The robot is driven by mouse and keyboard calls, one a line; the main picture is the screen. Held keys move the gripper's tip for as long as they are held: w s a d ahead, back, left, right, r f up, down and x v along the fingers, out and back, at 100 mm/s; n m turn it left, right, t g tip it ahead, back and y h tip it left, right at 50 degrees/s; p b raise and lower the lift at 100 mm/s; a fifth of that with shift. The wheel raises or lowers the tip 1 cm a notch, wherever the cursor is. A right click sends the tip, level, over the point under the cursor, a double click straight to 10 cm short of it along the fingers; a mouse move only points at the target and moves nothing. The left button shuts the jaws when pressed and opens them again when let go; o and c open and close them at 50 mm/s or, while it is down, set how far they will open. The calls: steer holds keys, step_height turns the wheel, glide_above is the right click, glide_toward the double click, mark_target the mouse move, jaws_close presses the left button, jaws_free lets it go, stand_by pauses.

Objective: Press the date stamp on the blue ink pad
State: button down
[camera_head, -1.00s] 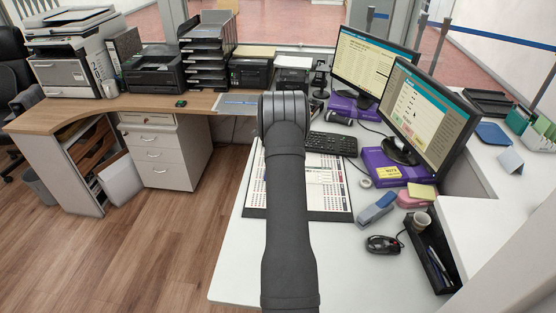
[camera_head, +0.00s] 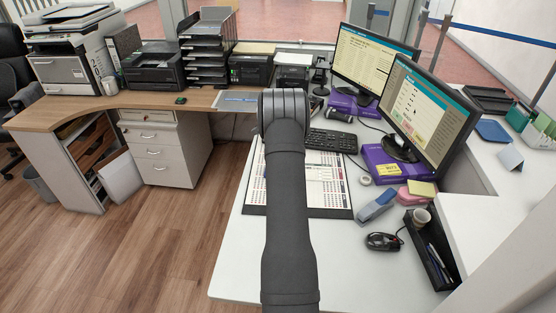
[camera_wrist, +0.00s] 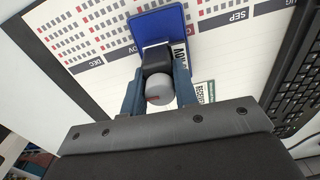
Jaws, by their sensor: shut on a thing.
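My gripper (camera_wrist: 158,88) is in the wrist view, its two fingers shut on the date stamp. The date stamp (camera_wrist: 158,88) shows a rounded grey knob and a black body between the fingers. The blue ink pad (camera_wrist: 160,25) lies on the calendar desk mat, directly beyond the stamp. The stamp's body overlaps the pad's near end in this view. The stamp's underside is hidden, so I cannot tell whether it touches the pad. In the head view my own arm hides the gripper, stamp and pad.
The calendar desk mat (camera_head: 333,190) lies on the white counter. A black keyboard (camera_head: 332,140) is behind it. A stapler (camera_head: 377,204), a mouse (camera_head: 383,241) and a black pen tray (camera_head: 432,250) stand to the right. Two monitors (camera_head: 425,115) are at the back right. The front counter is clear.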

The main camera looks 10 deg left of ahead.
stand_by(0.3)
steer(key=shift+r, duration=3)
